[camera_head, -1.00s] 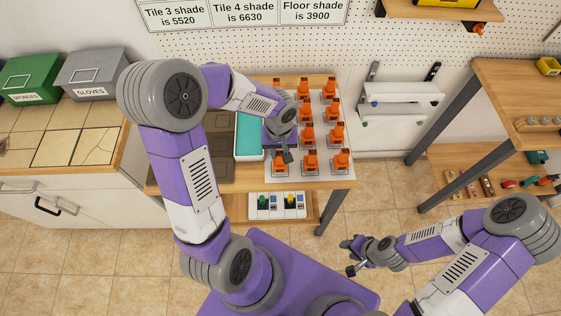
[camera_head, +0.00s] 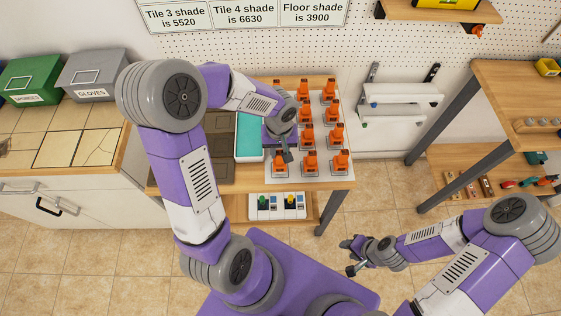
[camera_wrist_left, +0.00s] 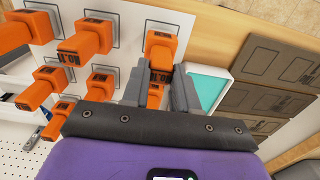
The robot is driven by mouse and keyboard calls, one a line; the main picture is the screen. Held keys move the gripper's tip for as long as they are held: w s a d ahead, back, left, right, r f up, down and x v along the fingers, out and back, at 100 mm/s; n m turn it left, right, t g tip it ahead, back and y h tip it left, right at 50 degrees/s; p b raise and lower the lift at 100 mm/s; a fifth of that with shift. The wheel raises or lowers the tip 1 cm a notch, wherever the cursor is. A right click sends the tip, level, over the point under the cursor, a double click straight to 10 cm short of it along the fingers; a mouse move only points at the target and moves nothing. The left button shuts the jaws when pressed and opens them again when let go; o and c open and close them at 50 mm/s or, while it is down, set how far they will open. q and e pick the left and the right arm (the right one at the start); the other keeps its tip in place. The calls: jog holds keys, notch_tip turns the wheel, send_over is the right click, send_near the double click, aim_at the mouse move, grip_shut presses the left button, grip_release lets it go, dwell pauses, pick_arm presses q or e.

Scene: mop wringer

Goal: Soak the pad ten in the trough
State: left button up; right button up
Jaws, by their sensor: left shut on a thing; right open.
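Several orange-handled pads stand in rows on a white sheet (camera_head: 325,175) on the wooden table. My left gripper (camera_head: 287,157) is low over the sheet's near left corner. In the left wrist view its fingers (camera_wrist_left: 158,92) are shut around the handle of one orange pad (camera_wrist_left: 162,48); its label is too small to read surely. That pad also shows in the head view (camera_head: 278,160), partly hidden by the gripper. The white trough (camera_head: 249,156) with teal liquid is just left of the sheet. My right gripper (camera_head: 352,257) is open and empty, low over the floor.
Dark brown panels (camera_head: 219,145) lie left of the trough. Other pads stand close to the held one. A wringer-like white frame (camera_head: 395,105) is on the wall at right.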

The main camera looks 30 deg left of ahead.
pick_arm(q)
jog(key=shift+r+p, duration=1.95)
jog(key=shift+r, duration=1.1)
